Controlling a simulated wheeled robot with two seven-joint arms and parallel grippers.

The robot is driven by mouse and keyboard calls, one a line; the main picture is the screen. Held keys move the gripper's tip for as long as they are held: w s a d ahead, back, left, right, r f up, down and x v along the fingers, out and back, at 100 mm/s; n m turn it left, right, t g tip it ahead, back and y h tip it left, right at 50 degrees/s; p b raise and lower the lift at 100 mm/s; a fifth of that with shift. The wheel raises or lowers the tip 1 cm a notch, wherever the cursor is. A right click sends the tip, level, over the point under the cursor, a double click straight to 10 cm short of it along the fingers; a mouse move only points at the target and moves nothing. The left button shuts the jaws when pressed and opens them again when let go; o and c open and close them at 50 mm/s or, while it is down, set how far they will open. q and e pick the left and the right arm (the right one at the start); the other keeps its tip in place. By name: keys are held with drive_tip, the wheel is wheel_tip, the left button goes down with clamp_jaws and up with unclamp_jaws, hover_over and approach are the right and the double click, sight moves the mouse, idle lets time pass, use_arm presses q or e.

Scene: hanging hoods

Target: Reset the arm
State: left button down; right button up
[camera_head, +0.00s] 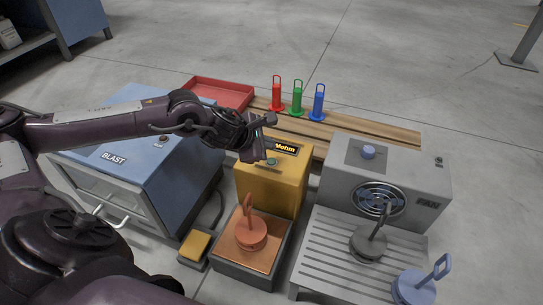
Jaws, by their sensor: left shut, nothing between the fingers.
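My left arm comes in from the left and reaches across the blue blast box (150,150). My left gripper (262,150) is shut and empty. In the picture it overlaps the top of the yellow box (275,185) near its green button; whether it touches the box, I cannot tell. An orange hood with a loop handle (250,232) stands on the copper-topped plate in front of the yellow box. My right gripper is not in view.
A grey fan box (405,185) stands at right, with a grey hood (368,246) on the slatted rack (330,255) before it. A blue-grey hood (412,287) is at the lower right. Red (276,96), green (297,99) and blue (318,103) looped pieces stand behind, beside a red tray (215,92).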

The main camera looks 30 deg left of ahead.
use_arm(q)
wheel_tip(320, 180, up, 2)
drive_tip(key=shift+p, duration=0.45)
idle(0.4)
